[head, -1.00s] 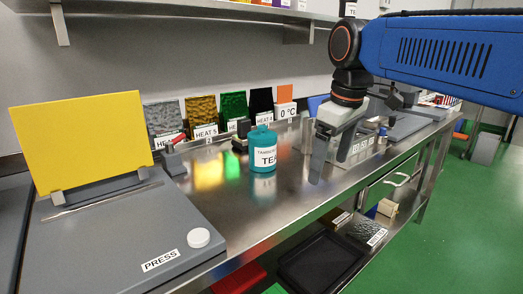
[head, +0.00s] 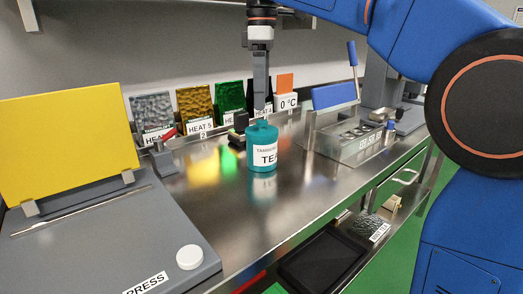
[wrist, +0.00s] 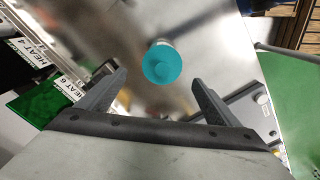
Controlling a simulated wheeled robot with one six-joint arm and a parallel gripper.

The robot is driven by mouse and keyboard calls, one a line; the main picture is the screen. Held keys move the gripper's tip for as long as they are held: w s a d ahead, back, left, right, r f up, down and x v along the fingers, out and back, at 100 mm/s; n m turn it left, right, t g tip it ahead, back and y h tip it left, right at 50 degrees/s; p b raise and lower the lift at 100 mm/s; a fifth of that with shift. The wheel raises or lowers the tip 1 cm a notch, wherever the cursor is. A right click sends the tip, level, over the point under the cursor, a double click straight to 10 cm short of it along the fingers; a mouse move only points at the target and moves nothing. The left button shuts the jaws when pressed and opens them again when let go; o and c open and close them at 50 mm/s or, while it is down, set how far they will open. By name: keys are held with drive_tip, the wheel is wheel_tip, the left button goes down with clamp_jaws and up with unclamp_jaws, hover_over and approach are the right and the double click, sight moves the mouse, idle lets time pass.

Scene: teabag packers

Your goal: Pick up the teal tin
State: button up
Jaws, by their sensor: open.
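The teal tin (head: 262,148) stands upright on the steel counter, with a white label reading "TEA" in part. My gripper (head: 260,108) points down just above and behind the tin in the head view, its lower end partly overlapping the tin's top. In the wrist view the tin's round teal lid (wrist: 161,64) shows from above, beyond the two fingertips and between their lines. My gripper (wrist: 160,82) is open there, with nothing between its fingers. The tin is apart from both fingers in the wrist view.
Several coloured sample panels with cards, such as the green one (head: 231,97), stand along the wall behind. A grey press (head: 110,240) with a yellow panel (head: 68,145) is at left. A steel box (head: 345,135) stands at right. The counter in front of the tin is clear.

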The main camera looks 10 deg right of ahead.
sight(262, 121)
wheel_tip(262, 121, down, 11)
drive_tip(key=shift+r, duration=0.1)
drive_tip(key=shift+s+a+f, duration=0.1)
drive_tip(key=shift+f, duration=1.2)
drive_tip(key=shift+s+f, duration=0.1)
drive_tip(key=shift+f, duration=1.2)
drive_tip(key=shift+c, duration=0.3)
drive_tip(key=c, duration=1)
